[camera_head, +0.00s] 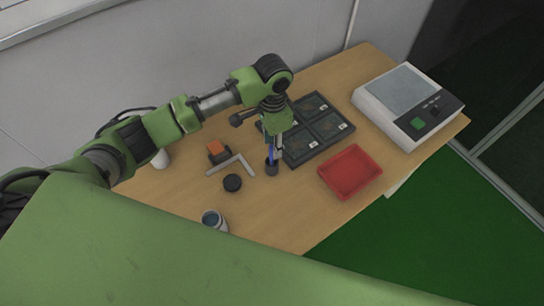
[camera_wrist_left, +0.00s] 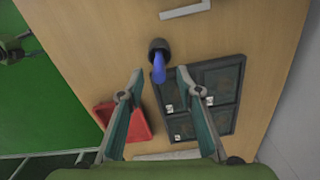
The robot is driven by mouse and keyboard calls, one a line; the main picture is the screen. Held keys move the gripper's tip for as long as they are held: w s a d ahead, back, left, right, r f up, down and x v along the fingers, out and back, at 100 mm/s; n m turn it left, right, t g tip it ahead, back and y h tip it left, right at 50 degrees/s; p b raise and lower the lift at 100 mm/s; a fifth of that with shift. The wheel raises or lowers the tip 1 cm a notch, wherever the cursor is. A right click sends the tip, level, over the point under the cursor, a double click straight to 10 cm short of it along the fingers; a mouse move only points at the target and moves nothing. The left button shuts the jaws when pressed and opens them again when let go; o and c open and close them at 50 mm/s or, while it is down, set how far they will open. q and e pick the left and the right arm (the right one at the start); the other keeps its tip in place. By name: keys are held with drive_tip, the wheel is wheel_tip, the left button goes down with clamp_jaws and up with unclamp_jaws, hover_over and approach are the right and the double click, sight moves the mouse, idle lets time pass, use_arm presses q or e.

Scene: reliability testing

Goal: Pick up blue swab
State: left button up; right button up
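The blue swab (camera_head: 271,153) stands upright in a small dark round holder (camera_head: 272,169) on the table. In the left wrist view the blue swab (camera_wrist_left: 159,69) rises out of the dark holder (camera_wrist_left: 158,46), ahead of and between the fingertips. My left gripper (camera_wrist_left: 158,78) is open, with one finger on each side of the swab and a gap to each. In the head view the left gripper (camera_head: 276,143) points down over the holder and partly covers the swab. My right gripper is not in view.
Beside the holder are a black tray with square panels (camera_head: 312,131), a red tray (camera_head: 350,171), a black puck (camera_head: 232,183), a grey L-shaped bracket (camera_head: 236,162) and an orange-topped block (camera_head: 217,150). A white scale-like device (camera_head: 408,104) stands at right, a cup (camera_head: 213,220) in front.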

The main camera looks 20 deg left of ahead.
sight(272, 159)
use_arm(q)
drive_tip(key=shift+s+a+f+p, duration=0.1)
drive_tip(key=shift+f+p, duration=0.2)
drive_tip(key=shift+f, duration=0.3)
drive_tip(key=shift+s+a+f+p, duration=0.1)
drive_tip(key=shift+f+p, duration=0.2)
drive_tip(key=shift+f, duration=0.25)
wheel_tip(272, 159, down, 2)
drive_tip(key=shift+f, duration=0.15)
drive_tip(key=shift+d, duration=0.1)
clamp_jaws()
drive_tip(key=shift+w, duration=0.1)
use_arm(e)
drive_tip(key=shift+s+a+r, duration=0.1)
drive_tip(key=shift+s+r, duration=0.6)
